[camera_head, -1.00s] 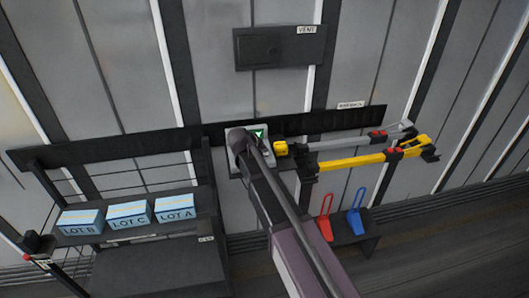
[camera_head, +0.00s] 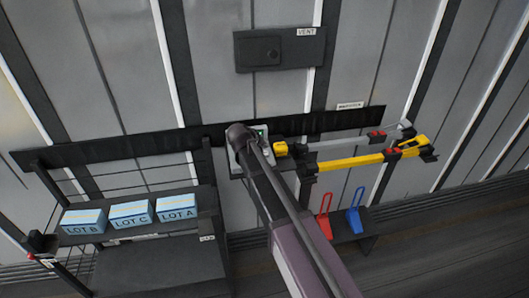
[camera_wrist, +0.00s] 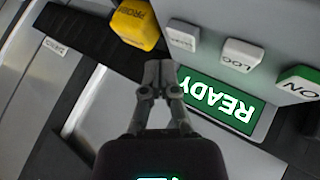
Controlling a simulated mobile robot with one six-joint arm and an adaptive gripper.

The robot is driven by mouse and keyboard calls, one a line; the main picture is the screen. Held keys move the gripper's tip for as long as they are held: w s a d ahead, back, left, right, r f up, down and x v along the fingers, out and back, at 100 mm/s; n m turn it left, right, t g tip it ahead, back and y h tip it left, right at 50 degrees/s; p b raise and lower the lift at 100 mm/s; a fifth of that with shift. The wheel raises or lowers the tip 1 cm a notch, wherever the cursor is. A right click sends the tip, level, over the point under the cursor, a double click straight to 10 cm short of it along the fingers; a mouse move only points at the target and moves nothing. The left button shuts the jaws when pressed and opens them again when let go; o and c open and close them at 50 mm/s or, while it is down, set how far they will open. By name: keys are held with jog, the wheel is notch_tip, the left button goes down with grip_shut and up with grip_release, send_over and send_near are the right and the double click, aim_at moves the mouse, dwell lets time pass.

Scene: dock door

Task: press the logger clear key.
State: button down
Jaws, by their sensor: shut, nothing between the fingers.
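The logger (camera_wrist: 205,12) is a pale grey unit that shows upside down in the wrist view. Its green screen (camera_wrist: 215,103) reads READY. Its face carries a small white key (camera_wrist: 182,36) with tiny print I cannot read for sure, a white LOG key (camera_wrist: 240,54) and a green and white ON key (camera_wrist: 299,84). My gripper (camera_wrist: 160,66) is shut and empty, its tips beside the screen and just below the small white key in the picture. I cannot tell whether they touch anything. In the head view my arm hides most of the logger (camera_head: 262,131).
A yellow PROBE block (camera_wrist: 135,23) sits close beside the logger. To its right in the head view are a yellow bar (camera_head: 350,161) and a grey bar on the rail. A shelf with blue lot boxes (camera_head: 131,213) stands left. Red and blue scoop-like items (camera_head: 355,218) stand lower right.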

jog(key=shift+r+p, duration=1.95)
jog(key=shift+r, duration=0.3)
jog(key=shift+f, duration=0.1)
jog(key=s+d+f+m+g+y+b, duration=0.1)
jog(key=s+d+f+g+y, duration=0.1)
jog(key=s+d, duration=0.9)
jog(key=s+d+f+m+g+y, duration=0.1)
jog(key=s+d+f+g, duration=0.4)
jog(key=s+d, duration=0.7)
jog(key=shift+s+f+m+g+y+b, duration=0.15)
jog(key=shift+s+m+g+y+b, duration=0.2)
jog(key=shift+s+y, duration=0.75)
